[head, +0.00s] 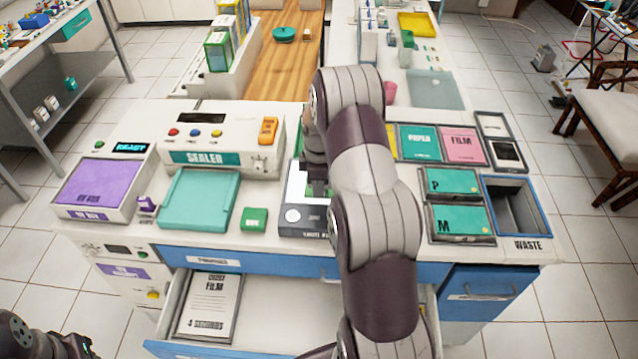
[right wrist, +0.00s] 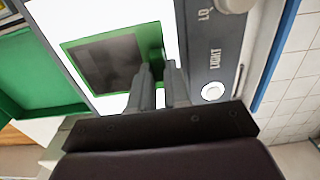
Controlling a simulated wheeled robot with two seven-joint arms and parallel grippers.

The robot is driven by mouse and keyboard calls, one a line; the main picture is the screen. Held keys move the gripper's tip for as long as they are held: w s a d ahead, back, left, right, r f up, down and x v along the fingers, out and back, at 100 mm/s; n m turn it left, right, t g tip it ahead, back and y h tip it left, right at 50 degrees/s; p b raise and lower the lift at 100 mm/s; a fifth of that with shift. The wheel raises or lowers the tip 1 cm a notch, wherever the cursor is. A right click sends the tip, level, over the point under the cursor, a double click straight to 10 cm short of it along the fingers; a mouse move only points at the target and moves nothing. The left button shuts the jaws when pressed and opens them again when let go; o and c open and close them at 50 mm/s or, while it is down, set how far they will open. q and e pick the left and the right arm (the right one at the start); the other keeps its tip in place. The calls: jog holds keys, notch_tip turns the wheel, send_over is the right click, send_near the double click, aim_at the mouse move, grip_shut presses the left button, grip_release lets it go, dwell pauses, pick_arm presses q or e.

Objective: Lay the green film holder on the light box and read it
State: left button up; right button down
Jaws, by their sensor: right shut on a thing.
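The light box (head: 304,216) stands on the counter in the middle of the head view, partly behind my right arm. In the right wrist view its lit white face (right wrist: 50,14) and grey panel marked LIGHT (right wrist: 214,52) show. The green film holder (right wrist: 152,38), with a dark film in its window, lies over the lit face. Whether it rests flat there I cannot tell. My right gripper (right wrist: 160,72) is shut on the holder's edge. In the head view this gripper (head: 318,188) is over the light box, and the holder is not clear there.
A teal tray (head: 198,200) and small green box (head: 254,219) lie left of the light box, with the sealer (head: 220,142) behind. Trays marked P and M (head: 460,220) and the waste bin (head: 518,207) are right. An open drawer (head: 275,300) juts out in front.

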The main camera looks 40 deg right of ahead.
jog(key=c, duration=1)
grip_release()
notch_tip(320, 180, up, 7)
jog(key=shift+w+b, duration=0.1)
jog(key=shift+b, duration=0.6)
notch_tip(320, 180, up, 6)
jog(key=p, duration=0.3)
jog(key=shift+f, duration=0.1)
